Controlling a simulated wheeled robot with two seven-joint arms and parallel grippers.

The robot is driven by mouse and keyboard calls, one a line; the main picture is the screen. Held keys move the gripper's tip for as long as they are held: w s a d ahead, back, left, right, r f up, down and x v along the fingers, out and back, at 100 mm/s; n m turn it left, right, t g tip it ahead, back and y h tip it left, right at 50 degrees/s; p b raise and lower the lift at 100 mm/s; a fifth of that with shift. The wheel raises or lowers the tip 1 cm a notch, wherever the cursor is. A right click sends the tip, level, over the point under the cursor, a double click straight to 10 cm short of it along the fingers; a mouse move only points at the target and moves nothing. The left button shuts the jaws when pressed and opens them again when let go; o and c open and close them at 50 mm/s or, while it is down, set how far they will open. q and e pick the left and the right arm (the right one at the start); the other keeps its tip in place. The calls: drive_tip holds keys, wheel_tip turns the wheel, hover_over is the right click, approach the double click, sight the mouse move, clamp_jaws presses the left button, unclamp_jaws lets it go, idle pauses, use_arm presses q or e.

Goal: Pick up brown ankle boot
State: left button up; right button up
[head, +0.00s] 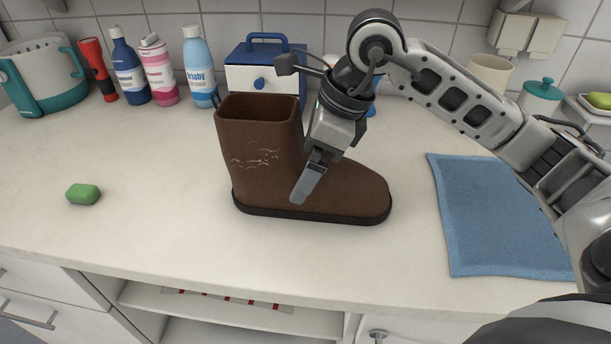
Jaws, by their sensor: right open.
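The brown ankle boot (262,150) stands upright on the white counter, its toe pointing right. It has a dark sole and pale scuff marks on the shaft. My right gripper (304,190) comes in from the right and points down at the boot where the shaft meets the foot. It is open. One finger shows in front of the boot's near side; the other finger is hidden, and I cannot tell whether the gripper touches the boot. My left gripper is not in view.
A blue cloth (500,222) lies right of the boot. A green soap bar (83,194) lies at left. Along the back wall stand a blue-and-white box (240,78), several bottles (200,70), a red flashlight (98,68) and a basket (40,75).

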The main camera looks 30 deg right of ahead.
drive_tip(key=shift+w+a+f, duration=0.15)
drive_tip(key=shift+f, duration=0.45)
drive_tip(key=c, duration=1.4)
drive_tip(key=shift+o, duration=0.2)
drive_tip(key=shift+r, duration=0.1)
drive_tip(key=shift+r, duration=0.15)
